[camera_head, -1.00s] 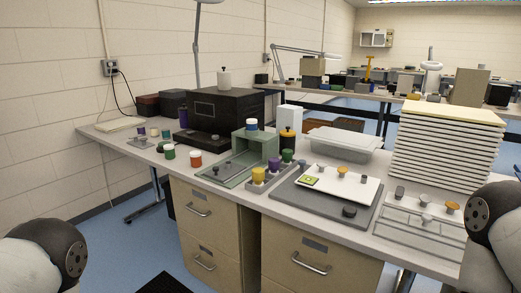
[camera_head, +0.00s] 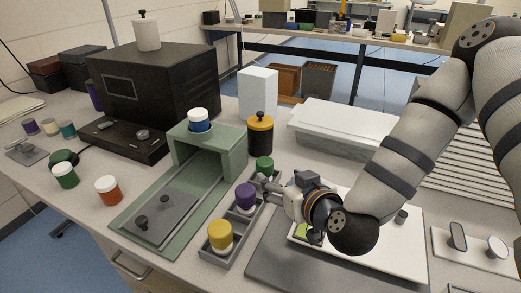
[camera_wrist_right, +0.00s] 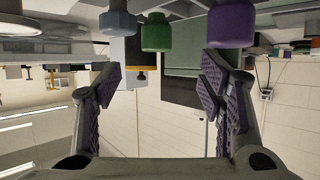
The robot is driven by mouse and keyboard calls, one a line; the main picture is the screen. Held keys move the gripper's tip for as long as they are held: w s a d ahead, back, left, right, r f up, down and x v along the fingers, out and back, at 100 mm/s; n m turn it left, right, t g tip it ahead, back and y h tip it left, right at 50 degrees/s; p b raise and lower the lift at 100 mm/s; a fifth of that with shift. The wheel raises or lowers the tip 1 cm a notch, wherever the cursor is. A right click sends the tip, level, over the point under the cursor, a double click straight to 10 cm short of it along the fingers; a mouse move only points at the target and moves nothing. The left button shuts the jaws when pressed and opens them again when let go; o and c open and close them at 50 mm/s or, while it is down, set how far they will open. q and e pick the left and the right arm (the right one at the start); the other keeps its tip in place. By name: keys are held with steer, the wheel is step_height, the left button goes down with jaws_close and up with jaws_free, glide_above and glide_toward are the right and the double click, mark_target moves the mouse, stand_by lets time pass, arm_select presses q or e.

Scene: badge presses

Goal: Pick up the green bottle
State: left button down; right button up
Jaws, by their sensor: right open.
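The green bottle (camera_head: 264,166) stands at the far end of a grey compartment tray (camera_head: 236,238), behind a purple bottle (camera_head: 245,197) and a yellow one (camera_head: 220,235). My right gripper (camera_head: 265,189) reaches in from the right, low beside the tray, its fingers toward the green and purple bottles. In the right wrist view, which looks upside down, the gripper (camera_wrist_right: 160,85) is open and empty. There the green bottle (camera_wrist_right: 157,33) shows between the finger directions, beyond the fingertips, with the purple bottle (camera_wrist_right: 232,24) to its right. My left gripper is out of view.
A green open-fronted stand (camera_head: 208,150) with a blue-and-white jar is left of the tray. A black jar with a yellow collar (camera_head: 260,136) stands behind the green bottle. A white board (camera_head: 400,245) lies under my right arm.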

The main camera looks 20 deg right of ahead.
mark_target(266, 163)
steer(key=shift+w+d+r, duration=0.15)
steer(key=shift+w+d, duration=0.05)
steer(key=shift+w, duration=0.3)
steer(key=b+x, duration=0.2)
steer(key=x, duration=0.9)
steer(key=shift+d, duration=0.1)
steer(key=shift+w, duration=0.25)
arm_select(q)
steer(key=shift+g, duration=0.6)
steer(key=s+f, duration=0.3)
arm_select(e)
steer(key=c, duration=1)
